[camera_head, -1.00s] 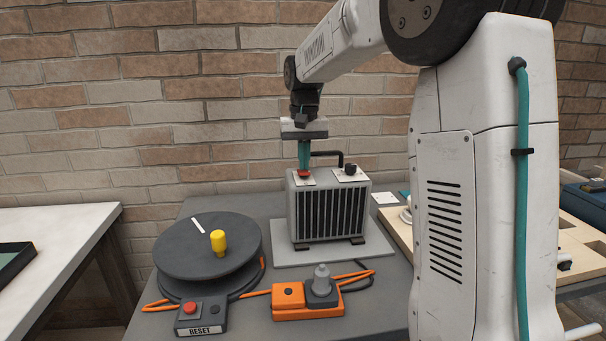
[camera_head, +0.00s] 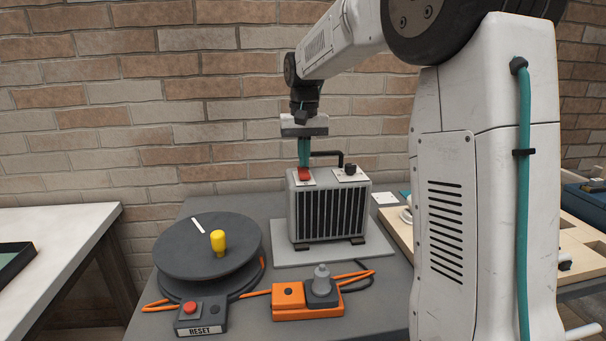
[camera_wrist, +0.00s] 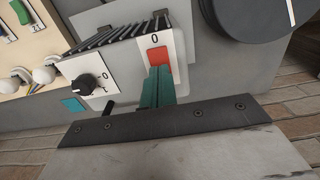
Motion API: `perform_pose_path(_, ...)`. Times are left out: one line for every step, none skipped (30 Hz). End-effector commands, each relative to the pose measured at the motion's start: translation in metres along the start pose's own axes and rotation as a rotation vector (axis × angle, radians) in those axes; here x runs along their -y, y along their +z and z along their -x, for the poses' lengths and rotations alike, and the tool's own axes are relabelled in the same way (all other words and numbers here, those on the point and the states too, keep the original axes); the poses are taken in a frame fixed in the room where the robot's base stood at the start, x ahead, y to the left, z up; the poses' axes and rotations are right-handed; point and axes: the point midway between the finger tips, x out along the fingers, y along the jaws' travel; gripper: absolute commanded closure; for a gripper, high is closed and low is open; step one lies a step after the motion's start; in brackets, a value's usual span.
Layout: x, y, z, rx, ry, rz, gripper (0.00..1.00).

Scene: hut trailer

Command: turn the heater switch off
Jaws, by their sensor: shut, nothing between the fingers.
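The heater (camera_head: 332,212) is a pale grey box with a black front grille, standing on a grey plate. Its red rocker switch (camera_head: 305,175) sits on a white label on the top left. In the wrist view the switch (camera_wrist: 160,56) shows just beyond the fingertips, with a "0" on the label at its grille end. My gripper (camera_head: 304,164) has teal fingers pressed together, pointing down over the switch. The fingers (camera_wrist: 158,73) hide the near end of the switch and label. I cannot tell whether the tips touch the rocker.
A black knob (camera_head: 350,169) and a bent black handle (camera_head: 330,154) are on the heater's top. A cable reel (camera_head: 185,245), a RESET box (camera_head: 203,317) and an orange socket box (camera_head: 292,301) stand in front and left. A brick wall (camera_head: 220,110) is behind.

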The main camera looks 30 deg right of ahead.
Motion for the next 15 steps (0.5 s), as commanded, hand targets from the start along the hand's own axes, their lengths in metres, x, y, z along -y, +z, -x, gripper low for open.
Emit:
perform_pose_path(0.000,0.000,0.004,-0.001,0.000,0.000,1.00)
perform_pose_path(0.000,0.000,0.007,0.000,0.000,0.000,1.00)
perform_pose_path(0.000,0.000,0.010,0.000,0.000,0.000,1.00)
perform_pose_path(0.000,0.000,0.012,-0.001,0.000,0.000,1.00)
perform_pose_path(0.000,0.000,0.015,-0.002,0.000,0.000,1.00)
perform_pose_path(0.000,0.000,0.018,-0.002,0.000,0.000,1.00)
perform_pose_path(0.000,0.000,0.021,-0.001,0.000,0.000,1.00)
perform_pose_path(0.000,0.000,0.023,-0.001,0.000,0.000,1.00)
perform_pose_path(0.000,0.000,0.026,-0.001,0.000,0.000,1.00)
perform_pose_path(0.000,0.000,0.029,-0.002,0.000,0.000,1.00)
perform_pose_path(0.000,0.000,0.031,-0.002,0.000,0.000,1.00)
perform_pose_path(0.000,0.000,0.035,-0.001,0.000,0.000,1.00)
perform_pose_path(0.000,0.000,0.037,-0.001,0.000,0.000,1.00)
perform_pose_path(0.000,0.000,0.039,-0.001,0.000,0.000,1.00)
perform_pose_path(0.000,0.000,0.042,-0.001,0.000,0.000,1.00)
